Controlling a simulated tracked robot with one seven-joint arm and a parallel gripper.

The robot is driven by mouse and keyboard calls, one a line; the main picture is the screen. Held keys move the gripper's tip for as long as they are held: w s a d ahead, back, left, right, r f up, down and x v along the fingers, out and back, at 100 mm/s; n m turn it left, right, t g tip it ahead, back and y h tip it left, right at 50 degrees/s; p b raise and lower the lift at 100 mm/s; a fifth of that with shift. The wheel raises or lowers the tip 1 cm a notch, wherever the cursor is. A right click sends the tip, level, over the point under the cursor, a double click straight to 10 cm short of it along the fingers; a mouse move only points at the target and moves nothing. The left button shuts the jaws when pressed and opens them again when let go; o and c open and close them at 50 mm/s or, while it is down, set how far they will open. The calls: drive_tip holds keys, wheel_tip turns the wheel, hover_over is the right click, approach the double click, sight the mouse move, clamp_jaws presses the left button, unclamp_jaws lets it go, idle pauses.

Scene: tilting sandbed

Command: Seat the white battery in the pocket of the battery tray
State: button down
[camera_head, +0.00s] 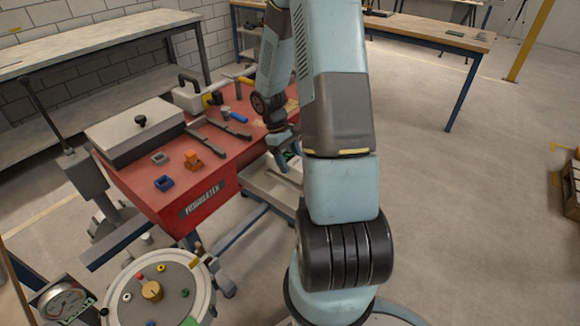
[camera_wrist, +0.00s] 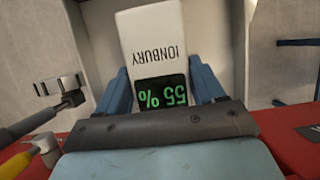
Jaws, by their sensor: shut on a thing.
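The white battery (camera_wrist: 180,32) shows in the wrist view, marked IONBURY, with a dark screen reading a green 55 %. The text is upside down in that view. My gripper (camera_wrist: 162,78) is shut on the battery, with a blue finger on each side. In the head view my gripper (camera_head: 287,150) is at the right edge of the red bench; the battery is too small to make out there. I cannot tell the battery tray or its pocket for certain in either view.
The red bench (camera_head: 215,177) holds a grey lidded box (camera_head: 133,133), dark bars, small blue and orange blocks and tools. A pale open tray or drawer (camera_head: 262,184) is below my gripper. A round panel (camera_head: 160,290) stands at lower left. Open floor lies to the right.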

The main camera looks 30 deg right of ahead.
drive_tip(key=shift+f, duration=1.55)
drive_tip(key=shift+c, duration=0.6)
unclamp_jaws()
drive_tip(key=shift+w, duration=0.1)
